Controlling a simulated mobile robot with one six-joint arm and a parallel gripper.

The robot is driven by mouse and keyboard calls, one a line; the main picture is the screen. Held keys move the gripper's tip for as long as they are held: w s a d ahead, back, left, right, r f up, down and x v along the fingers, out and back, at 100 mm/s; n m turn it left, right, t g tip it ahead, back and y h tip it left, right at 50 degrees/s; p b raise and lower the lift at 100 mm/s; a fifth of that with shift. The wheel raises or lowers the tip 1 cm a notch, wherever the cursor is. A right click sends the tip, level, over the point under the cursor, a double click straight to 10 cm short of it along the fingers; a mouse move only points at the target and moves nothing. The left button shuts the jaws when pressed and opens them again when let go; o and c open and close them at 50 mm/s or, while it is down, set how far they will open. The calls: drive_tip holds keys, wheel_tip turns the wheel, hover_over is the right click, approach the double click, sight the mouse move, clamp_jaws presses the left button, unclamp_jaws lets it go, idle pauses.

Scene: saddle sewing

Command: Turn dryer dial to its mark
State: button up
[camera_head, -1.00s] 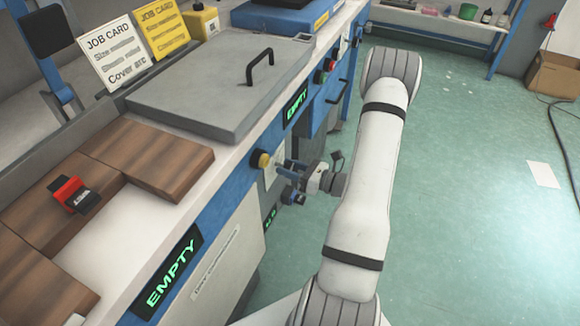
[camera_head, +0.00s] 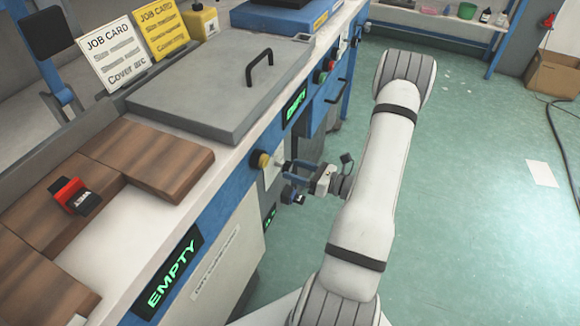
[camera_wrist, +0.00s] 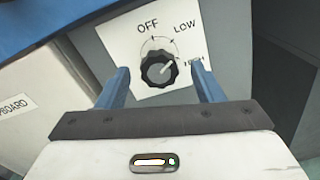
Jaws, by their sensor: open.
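The dryer dial (camera_wrist: 158,69) is a black ribbed knob on a white plate (camera_wrist: 120,38) marked OFF, LOW and a third label, which the right finger partly covers. A pale pointer line on the knob aims right and slightly up, below LOW and roughly toward the third label. My gripper (camera_wrist: 160,70) is open, with one blue finger on each side of the dial and visible gaps between. In the head view my gripper (camera_head: 288,179) is beside the cabinet front, apart from the white plate (camera_head: 273,172). The dial is not clear there.
Red and dark buttons (camera_head: 326,70) and a drawer handle (camera_head: 338,90) stick out farther along. A grey lid (camera_head: 215,85) lies on the bench.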

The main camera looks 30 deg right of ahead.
drive_tip(key=v, duration=0.5)
idle(0.5)
